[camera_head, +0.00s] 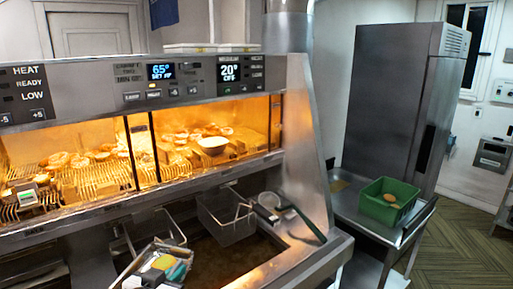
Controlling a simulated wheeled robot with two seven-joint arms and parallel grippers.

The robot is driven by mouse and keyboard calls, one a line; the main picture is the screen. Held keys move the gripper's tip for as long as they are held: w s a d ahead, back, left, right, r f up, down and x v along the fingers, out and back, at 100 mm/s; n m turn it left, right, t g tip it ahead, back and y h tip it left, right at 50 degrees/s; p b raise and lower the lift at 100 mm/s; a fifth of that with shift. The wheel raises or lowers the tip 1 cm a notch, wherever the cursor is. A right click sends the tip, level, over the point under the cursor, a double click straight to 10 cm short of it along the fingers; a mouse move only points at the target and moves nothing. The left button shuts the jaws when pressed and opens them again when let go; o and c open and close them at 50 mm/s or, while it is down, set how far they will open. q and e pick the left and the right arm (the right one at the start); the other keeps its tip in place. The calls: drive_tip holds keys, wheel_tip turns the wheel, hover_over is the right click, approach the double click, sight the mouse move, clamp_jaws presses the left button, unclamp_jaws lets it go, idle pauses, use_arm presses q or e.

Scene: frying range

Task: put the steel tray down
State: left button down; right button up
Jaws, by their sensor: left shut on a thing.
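A small steel tray (143,258) shows at the bottom, left of centre, tilted over the front edge of the frying range. A yellow-orange piece (163,262) and a teal piece (177,272) show at it; I cannot tell clearly what they are. My left gripper (150,278) is at the tray's near side, low in the picture, and is shut on it. The fingers are small and partly cut off by the lower edge. My right gripper is not in view.
A wire fry basket (226,218) hangs over the dark vat (215,262). A green crate (388,212) stands on the steel side table (345,203). The lit warming shelf (100,185) is behind.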

use_arm(q)
drive_tip(key=s+f+n+y, duration=0.2)
drive_tip(key=s+n+y, duration=0.15)
drive_tip(key=s, duration=0.55)
wheel_tip(320, 180, down, 15)
drive_tip(key=a+b, duration=0.1)
drive_tip(key=b, duration=1.3)
drive_tip(key=shift+r+m, duration=0.2)
drive_tip(key=shift+m, duration=0.15)
drive_tip(key=shift+w, duration=0.1)
